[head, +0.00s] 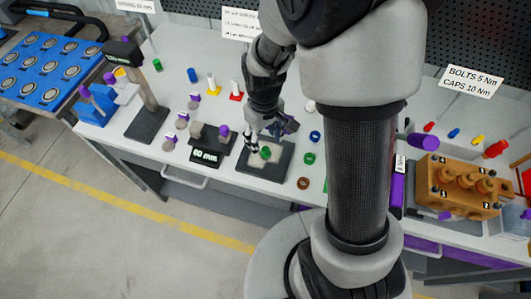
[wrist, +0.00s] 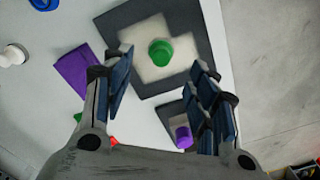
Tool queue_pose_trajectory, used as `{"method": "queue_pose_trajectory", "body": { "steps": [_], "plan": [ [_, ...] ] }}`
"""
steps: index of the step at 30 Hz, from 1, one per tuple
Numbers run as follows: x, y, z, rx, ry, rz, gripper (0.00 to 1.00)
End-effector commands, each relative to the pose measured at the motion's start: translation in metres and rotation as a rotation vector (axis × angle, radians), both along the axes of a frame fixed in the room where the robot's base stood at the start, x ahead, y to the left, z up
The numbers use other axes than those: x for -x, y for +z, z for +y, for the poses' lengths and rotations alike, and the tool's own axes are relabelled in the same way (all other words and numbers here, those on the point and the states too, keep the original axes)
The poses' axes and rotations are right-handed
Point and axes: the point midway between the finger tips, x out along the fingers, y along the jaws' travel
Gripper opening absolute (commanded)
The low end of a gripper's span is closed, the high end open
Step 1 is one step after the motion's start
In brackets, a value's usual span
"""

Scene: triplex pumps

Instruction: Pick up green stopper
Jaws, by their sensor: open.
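The green stopper (wrist: 160,52) is a short round piece standing on a pale cross-shaped patch of a dark square mat (wrist: 197,20). In the head view the green stopper (head: 265,153) is on the same mat (head: 283,167) near the front of the bench, beside and just below my gripper (head: 262,140). In the wrist view my gripper (wrist: 160,90) is open, with its fingers wide apart and nothing between them. The stopper appears beyond the fingertips, between the two finger lines, apart from both. Parts of the mat are hidden behind the right fingers.
A dark stand marked 60 mm (head: 204,155) is left of the mat. Green (head: 310,158), blue (head: 315,135) and brown (head: 303,183) rings lie to its right. An orange pump block (head: 457,187) is at the right. Another green piece (head: 157,65) stands at the back left.

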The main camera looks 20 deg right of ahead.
Motion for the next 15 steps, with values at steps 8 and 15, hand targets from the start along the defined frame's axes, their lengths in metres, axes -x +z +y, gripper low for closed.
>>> {"method": "queue_pose_trajectory", "body": {
  "steps": [8, 15],
  "plan": [
    [0.006, -0.034, -0.002, 0.0, -0.001, 0.003, 0.54],
    [0.005, -0.052, -0.002, 0.0, 0.0, 0.0, 0.54]
  ]
}}
